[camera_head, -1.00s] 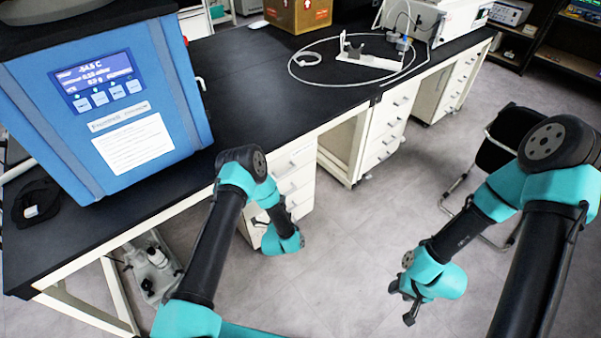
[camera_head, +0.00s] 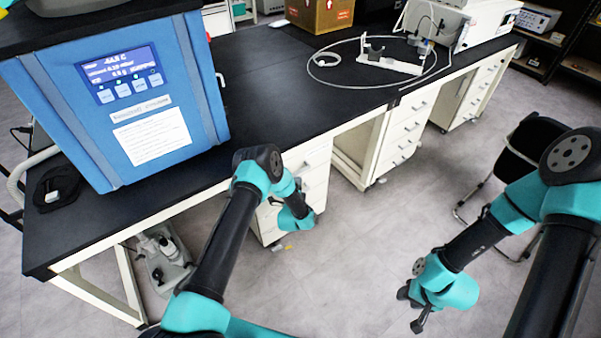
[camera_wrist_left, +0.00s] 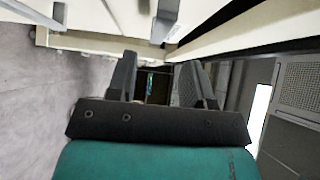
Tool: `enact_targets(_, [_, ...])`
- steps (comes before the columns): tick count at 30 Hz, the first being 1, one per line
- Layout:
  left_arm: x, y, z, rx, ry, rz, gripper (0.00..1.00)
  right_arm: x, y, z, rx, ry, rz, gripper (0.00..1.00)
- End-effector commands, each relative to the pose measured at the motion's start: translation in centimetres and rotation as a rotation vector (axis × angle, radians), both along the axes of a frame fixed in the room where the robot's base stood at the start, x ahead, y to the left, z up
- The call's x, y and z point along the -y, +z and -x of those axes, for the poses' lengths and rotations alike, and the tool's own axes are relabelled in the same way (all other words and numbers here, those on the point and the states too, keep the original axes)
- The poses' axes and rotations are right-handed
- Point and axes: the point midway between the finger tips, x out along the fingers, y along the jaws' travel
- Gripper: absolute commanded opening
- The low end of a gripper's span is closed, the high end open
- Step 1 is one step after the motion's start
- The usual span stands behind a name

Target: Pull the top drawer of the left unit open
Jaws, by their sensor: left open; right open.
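The left unit (camera_head: 313,178) is a white drawer cabinet under the black bench, partly hidden by my left arm. Its top drawer (camera_head: 317,157) sits just under the bench top and looks closed. A metal handle (camera_wrist_left: 165,18) on a cream front is just beyond the fingers, apparently not gripped. My right gripper (camera_head: 412,308) is open and empty over the floor.
A blue freeze dryer (camera_head: 95,110) stands on the bench (camera_head: 262,100). A second white drawer unit (camera_head: 405,135) stands farther right. A dark chair (camera_head: 525,150) is near my right arm. Bare floor (camera_head: 345,265) lies between my arms.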

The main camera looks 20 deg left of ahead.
Motion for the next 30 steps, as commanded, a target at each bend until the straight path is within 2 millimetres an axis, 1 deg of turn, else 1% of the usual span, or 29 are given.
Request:
enact_targets(1, [-0.1, 0.0, -0.8, 0.003, 0.001, 0.000, 0.47, 0.0, 0.0, 0.0, 0.000, 0.000, 0.000, 0.43])
enact_targets(9, [-0.5, 0.0, -4.8, 0.002, 0.000, 0.000, 0.47, 0.0, 0.0, 0.0, 0.000, 0.000, 0.000, 0.43])
enact_targets(15, [-0.7, -0.1, -7.0, 0.000, 0.000, 0.000, 0.47, 0.0, 0.0, 0.0, 0.000, 0.000, 0.000, 0.43])
enact_targets(21, [-0.8, 0.0, -8.0, 0.000, 0.000, 0.000, 0.47, 0.0, 0.0, 0.0, 0.000, 0.000, 0.000, 0.43])
enact_targets(29, [-0.8, 0.0, -8.0, -0.001, 0.000, 0.000, 0.47, 0.0, 0.0, 0.0, 0.000, 0.000, 0.000, 0.43])
enact_targets(30, [-0.8, 0.0, -8.0, -0.001, 0.000, 0.000, 0.45, 0.0, 0.0, 0.0, 0.000, 0.000, 0.000, 0.43])
